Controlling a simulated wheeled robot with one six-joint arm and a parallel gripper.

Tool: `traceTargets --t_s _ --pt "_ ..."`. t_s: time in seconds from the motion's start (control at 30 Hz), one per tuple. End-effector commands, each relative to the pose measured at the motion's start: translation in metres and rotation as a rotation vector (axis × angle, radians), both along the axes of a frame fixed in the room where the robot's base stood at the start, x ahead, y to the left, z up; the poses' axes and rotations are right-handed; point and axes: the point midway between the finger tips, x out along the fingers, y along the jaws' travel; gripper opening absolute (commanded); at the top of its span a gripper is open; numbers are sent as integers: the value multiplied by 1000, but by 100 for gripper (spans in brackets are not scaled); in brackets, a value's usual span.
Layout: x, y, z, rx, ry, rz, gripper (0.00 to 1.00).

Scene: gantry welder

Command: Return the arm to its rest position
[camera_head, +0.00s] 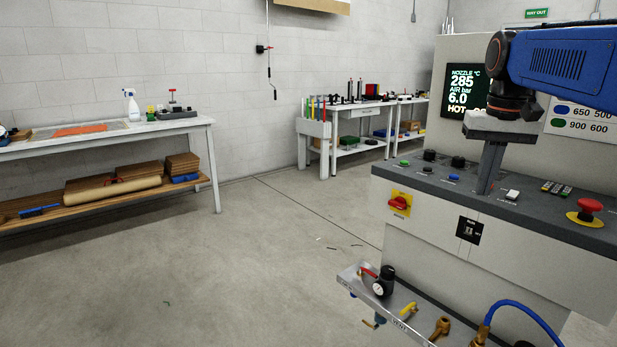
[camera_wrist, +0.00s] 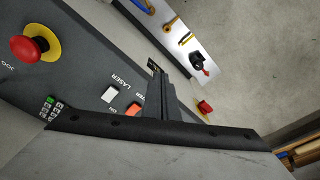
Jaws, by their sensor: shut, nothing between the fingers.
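My gripper (camera_head: 484,188) is at the end of the blue arm at the right of the head view. It points down over the grey sloped control panel (camera_head: 440,182), its two dark fingers together with nothing between them. The fingertips appear close to the panel surface; whether they touch it I cannot tell. In the wrist view the closed fingers (camera_wrist: 155,72) reach past the panel's edge in the picture.
A red emergency stop (camera_head: 590,205) stands at the panel's right, a red rotary switch (camera_head: 398,203) on its front. A display (camera_head: 465,88) reads 285 and 6.0. Below is a metal shelf (camera_head: 350,272) with a gauge and valves. Workbenches line the back wall; open floor lies left.

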Motion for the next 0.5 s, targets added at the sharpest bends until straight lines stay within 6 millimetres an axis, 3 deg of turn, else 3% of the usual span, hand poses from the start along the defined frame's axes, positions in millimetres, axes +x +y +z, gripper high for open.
traceTargets --t_s 0.03,0.27,0.5 --pt "-15 9 -9 -3 -15 16 0" --pt "-69 39 -58 -19 -86 84 0" --pt "-126 64 -120 -31 -159 152 0"
